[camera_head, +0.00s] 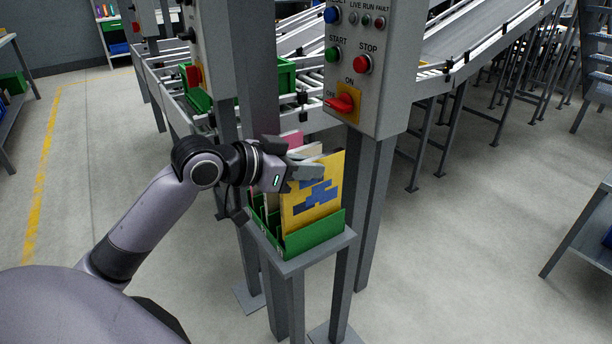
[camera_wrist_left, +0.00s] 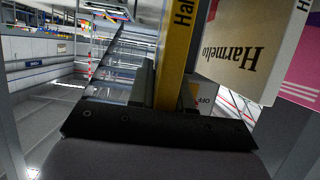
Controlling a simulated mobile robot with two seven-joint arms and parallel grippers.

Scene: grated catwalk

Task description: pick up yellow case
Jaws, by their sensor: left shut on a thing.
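The yellow case (camera_head: 297,218) has a blue blocky pattern on its face. It stands upright at the front of a green holder (camera_head: 318,235) in the head view, its lower part behind the holder's wall. My left gripper (camera_head: 312,172) is shut on its upper edge. In the left wrist view the yellow case (camera_wrist_left: 174,60) shows edge-on, rising from between the jaws. My right gripper is in neither view.
A cream case (camera_wrist_left: 245,45) and a pink case (camera_wrist_left: 295,55) stand beside the yellow one. The holder sits on a narrow grey stand (camera_head: 290,268). A control box (camera_head: 375,60) on posts rises close behind.

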